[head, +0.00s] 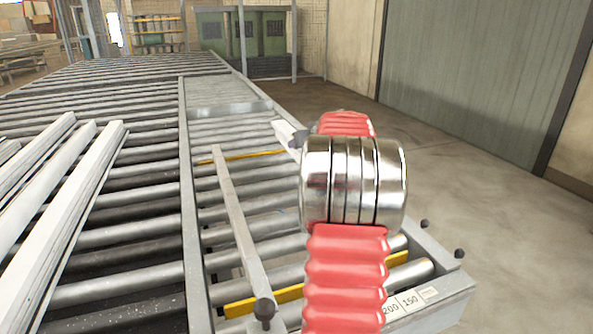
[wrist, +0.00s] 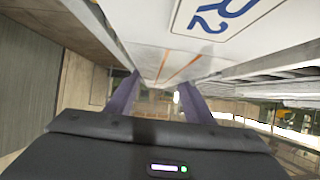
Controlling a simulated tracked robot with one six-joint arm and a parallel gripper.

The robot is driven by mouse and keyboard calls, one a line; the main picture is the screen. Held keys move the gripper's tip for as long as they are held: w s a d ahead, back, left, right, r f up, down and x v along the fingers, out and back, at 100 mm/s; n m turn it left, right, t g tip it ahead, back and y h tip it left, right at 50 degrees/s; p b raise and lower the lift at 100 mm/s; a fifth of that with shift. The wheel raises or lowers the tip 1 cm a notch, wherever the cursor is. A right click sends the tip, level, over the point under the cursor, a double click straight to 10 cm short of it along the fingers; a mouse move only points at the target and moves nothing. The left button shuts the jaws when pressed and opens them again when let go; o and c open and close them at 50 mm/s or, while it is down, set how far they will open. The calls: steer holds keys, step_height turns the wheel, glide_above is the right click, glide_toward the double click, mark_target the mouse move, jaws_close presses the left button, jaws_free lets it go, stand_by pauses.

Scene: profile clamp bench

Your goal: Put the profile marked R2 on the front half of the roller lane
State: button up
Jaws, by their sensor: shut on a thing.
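The white profile marked R2 (wrist: 213,20) fills the top of the wrist view, its blue letters close to the camera. My gripper (wrist: 159,82) is shut on it, with a purple finger on either side. In the head view my red and silver arm hides most of the gripper and profile. A small white tip (head: 284,133) shows left of the arm; I cannot tell for sure that it is the profile's end. The roller lane (head: 222,128) lies below and left of the arm, with yellow strips across its rollers.
A grey bar (head: 238,215) runs lengthwise over the lane's front part, with a dark knob at its near end. Several pale profiles (head: 62,200) lie on the wide rollers at left. Dark knobs and a number plate (head: 410,301) sit at the lane's front right corner. Open floor (head: 480,215) lies at right.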

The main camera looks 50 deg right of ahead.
steer(key=shift+f, duration=1.25)
steer(key=shift+f, duration=0.15)
steer(key=shift+f, duration=1.95)
steer(key=o, duration=1.6)
steer(key=shift+f, duration=0.1)
steer(key=shift+o, duration=0.2)
steer(key=shift+s, duration=0.15)
steer(key=v, duration=1.1)
steer(key=shift+s+a, duration=0.25)
steer(key=shift+s, duration=0.05)
